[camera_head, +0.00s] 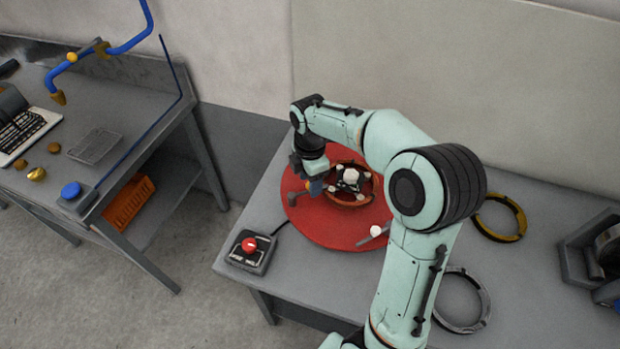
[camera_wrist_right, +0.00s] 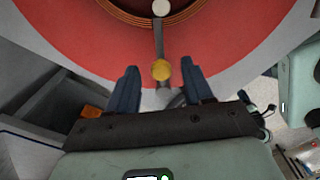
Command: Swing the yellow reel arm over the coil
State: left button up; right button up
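A red disc (camera_head: 332,233) lies on the right-hand table with a copper coil (camera_head: 366,197) around a hub at its middle; the coil's edge also shows in the wrist view (camera_wrist_right: 185,22). A grey reel arm (camera_wrist_right: 158,42) with a yellow knob (camera_wrist_right: 161,70) extends from near the coil across the red disc. My right gripper (camera_wrist_right: 161,80) is open, with the yellow knob between or just beyond its fingertips; no contact is visible. In the head view the right gripper (camera_head: 305,188) is over the disc's left part and largely hides that knob. My left gripper is out of view.
A second grey reel arm with a white knob (camera_head: 376,231) points toward the disc's front right. A red button box (camera_head: 249,249) stands at the table's front left corner. A yellow ring (camera_head: 518,230) and grey ring (camera_head: 486,301) lie right. A cluttered bench (camera_head: 135,92) stands left.

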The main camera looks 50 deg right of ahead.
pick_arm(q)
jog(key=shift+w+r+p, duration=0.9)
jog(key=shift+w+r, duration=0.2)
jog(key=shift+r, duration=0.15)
pick_arm(e)
notch_tip(320, 180, up, 13)
jog(key=shift+r, duration=0.2)
